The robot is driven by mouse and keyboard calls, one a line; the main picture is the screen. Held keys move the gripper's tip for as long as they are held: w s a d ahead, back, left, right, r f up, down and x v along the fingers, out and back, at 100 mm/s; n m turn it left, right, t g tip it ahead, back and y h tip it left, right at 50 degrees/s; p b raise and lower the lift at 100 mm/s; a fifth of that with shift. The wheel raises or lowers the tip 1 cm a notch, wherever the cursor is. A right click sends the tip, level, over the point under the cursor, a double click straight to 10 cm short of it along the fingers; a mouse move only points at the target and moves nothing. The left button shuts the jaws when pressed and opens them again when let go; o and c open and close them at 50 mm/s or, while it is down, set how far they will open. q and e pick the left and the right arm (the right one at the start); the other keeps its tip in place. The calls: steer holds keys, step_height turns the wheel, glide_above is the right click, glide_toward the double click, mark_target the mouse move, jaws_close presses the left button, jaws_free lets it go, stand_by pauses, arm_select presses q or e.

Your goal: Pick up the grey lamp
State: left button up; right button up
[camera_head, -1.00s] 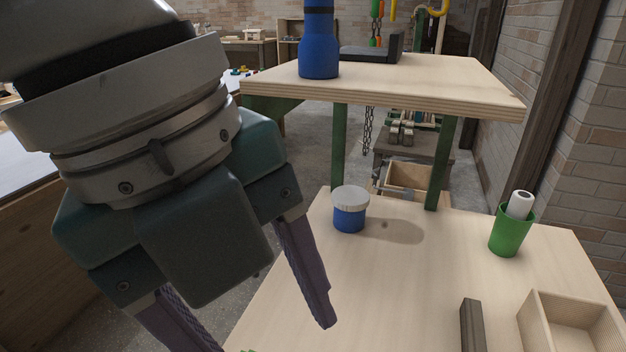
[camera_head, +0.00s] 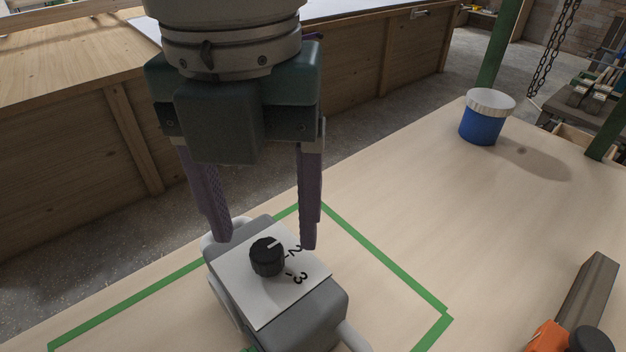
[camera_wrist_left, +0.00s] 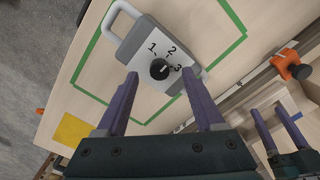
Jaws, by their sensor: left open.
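The grey lamp (camera_head: 335,302) is a boxy grey body with a white top plate, a black knob and printed numbers. It stands on the table inside a green outline. The wrist view shows the lamp (camera_wrist_left: 132,45) with a light handle at one end. My left gripper (camera_head: 265,240) is open and points down at the lamp. Its fingertips are at the lamp's far side, with the knob between them in the wrist view (camera_wrist_left: 160,76). I cannot tell whether they touch it. My right gripper (camera_wrist_left: 268,108) shows only in the wrist view, open and empty.
A blue tub with a white lid (camera_head: 482,120) stands at the table's far edge. A dark bar (camera_head: 592,287) and an orange tool (camera_head: 546,338) lie at the right. A yellow patch (camera_wrist_left: 72,130) shows in the wrist view. The tabletop between lamp and tub is clear.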

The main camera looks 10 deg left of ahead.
mark_target(265, 250)
arm_select(q)
steer(key=shift+s+f, duration=0.15)
steer(key=shift+f, duration=1.4)
jaws_close()
steer(key=shift+r, duration=0.1)
